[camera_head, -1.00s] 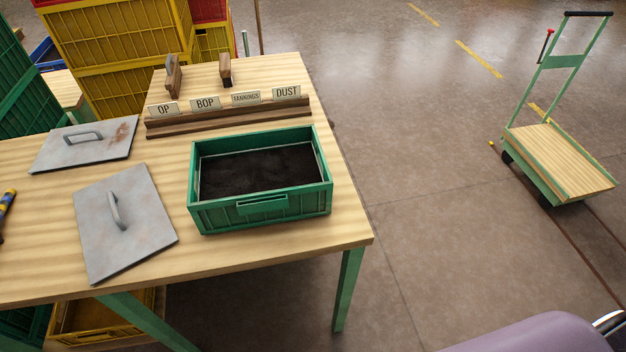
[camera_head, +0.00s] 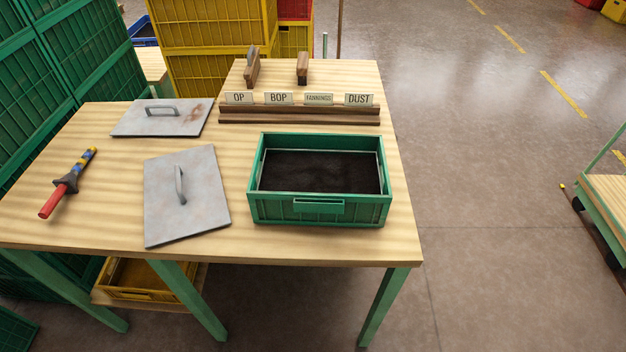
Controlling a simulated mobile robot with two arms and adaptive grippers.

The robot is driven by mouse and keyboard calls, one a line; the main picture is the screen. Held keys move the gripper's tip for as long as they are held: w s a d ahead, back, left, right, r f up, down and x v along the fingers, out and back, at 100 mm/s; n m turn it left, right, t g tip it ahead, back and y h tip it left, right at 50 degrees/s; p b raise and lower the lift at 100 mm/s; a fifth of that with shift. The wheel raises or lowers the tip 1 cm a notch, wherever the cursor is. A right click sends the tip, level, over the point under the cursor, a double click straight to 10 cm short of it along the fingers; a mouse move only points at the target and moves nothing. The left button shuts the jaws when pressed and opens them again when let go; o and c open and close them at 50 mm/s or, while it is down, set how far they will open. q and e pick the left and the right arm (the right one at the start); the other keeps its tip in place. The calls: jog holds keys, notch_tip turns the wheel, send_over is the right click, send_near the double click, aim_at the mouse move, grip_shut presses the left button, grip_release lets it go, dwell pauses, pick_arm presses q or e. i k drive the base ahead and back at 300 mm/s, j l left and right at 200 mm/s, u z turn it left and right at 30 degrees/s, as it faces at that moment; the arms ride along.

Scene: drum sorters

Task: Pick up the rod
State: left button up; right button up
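A short rod-shaped tool (camera_head: 68,183) lies at the left of the wooden table. It has a red handle, a dark collar and a blue-and-yellow banded end, and it lies slanted with the red end nearer me. I cannot tell for sure that this is the rod meant. A thin brown upright pole (camera_head: 340,30) also stands behind the table. Neither of my grippers is in view.
The table (camera_head: 300,245) holds two grey metal plates with handles (camera_head: 185,215), (camera_head: 165,122), a green crate of dark material (camera_head: 265,208) and a wooden label rack (camera_head: 300,118). Stacked crates (camera_head: 205,45) stand behind. A trolley (camera_head: 606,200) is at the right; floor between is clear.

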aim_at(65, 185)
jog(key=u, duration=1.6)
